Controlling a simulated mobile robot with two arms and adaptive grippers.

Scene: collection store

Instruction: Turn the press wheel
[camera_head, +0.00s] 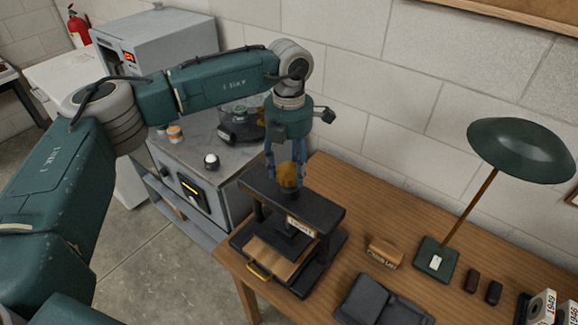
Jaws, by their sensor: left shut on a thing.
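The press (318,215) is a dark frame standing on the left part of the wooden table. The fingers hide part of the wheel. Below the crossbeam sits a dark plate, and a wooden board with a brass handle (258,273) shows at the front of the press base. My right gripper is not in view.
On the wooden table (356,205) stand a green lamp (520,150), a small labelled wooden block (384,252), a dark case (380,301) and two small dark pieces. A grey cabinet (215,165) with a glass vessel stands left of the press. A wall closes the back.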

